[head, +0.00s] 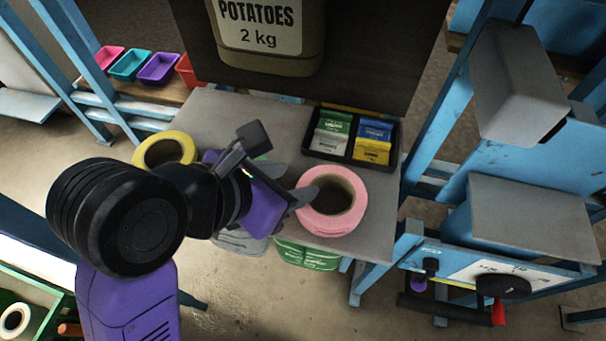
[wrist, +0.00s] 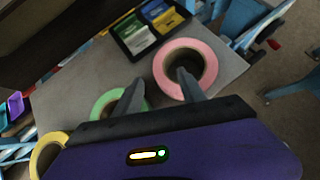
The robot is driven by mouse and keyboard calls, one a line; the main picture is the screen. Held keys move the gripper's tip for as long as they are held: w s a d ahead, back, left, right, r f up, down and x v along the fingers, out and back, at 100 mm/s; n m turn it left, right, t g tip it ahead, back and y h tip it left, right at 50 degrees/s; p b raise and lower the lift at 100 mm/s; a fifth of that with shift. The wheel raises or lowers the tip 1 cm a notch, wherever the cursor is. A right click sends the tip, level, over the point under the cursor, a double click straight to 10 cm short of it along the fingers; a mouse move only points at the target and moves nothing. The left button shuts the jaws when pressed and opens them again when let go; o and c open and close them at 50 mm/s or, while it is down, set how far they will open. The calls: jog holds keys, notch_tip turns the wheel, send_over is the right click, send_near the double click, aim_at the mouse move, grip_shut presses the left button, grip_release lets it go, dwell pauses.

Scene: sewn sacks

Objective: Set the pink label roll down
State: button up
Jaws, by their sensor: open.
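The pink label roll (head: 326,225) lies flat on the grey table (head: 375,205), near its front right part. It also shows in the wrist view (wrist: 207,62), with its dark hole facing up. My gripper (head: 296,182) is open, just left of the roll in the head view. In the wrist view my gripper (wrist: 158,80) has one finger reaching over the roll's hole and near wall and the other left of the roll. I cannot tell whether a finger touches it.
A yellow roll (head: 164,139) and a green roll (wrist: 106,103) lie on the table left of the pink one. A black tray (head: 349,158) with coloured packets stands behind it. A dark panel with a potato sack (head: 262,62) rises at the back.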

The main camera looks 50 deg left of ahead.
jog(key=v, duration=0.6)
jog(key=w+d+r+m+t+h, duration=0.1)
jog(key=w+d+r+t+h, duration=0.2)
jog(key=w+d+h, duration=0.55)
jog(key=w+d+r+m+t+h, duration=0.1)
jog(key=w+d+r+t, duration=0.3)
jog(key=d, duration=0.9)
jog(key=s+d+r+n+t+h, duration=0.1)
jog(key=d+r+n+t+h, duration=0.25)
jog(key=d, duration=0.45)
jog(key=s+d+r+n+t+h, duration=0.1)
jog(key=d+r+n+t+h, duration=0.2)
jog(key=d, duration=0.5)
jog(key=s+d+f+n+g+y, duration=0.2)
jog(key=s+f+n+g+y, duration=0.2)
jog(key=s+f+n+y, duration=0.3)
jog(key=s+d+f+n+g+y, duration=0.1)
jog(key=s+f+n+g+y, duration=0.2)
jog(key=s+f+n+y, duration=0.5)
jog(key=s+f+n, duration=0.5)
jog(key=f+n, duration=0.7)
jog(key=n, duration=0.3)
jog(key=shift+d+f+g, duration=0.3)
jog(key=shift+d+g, duration=0.05)
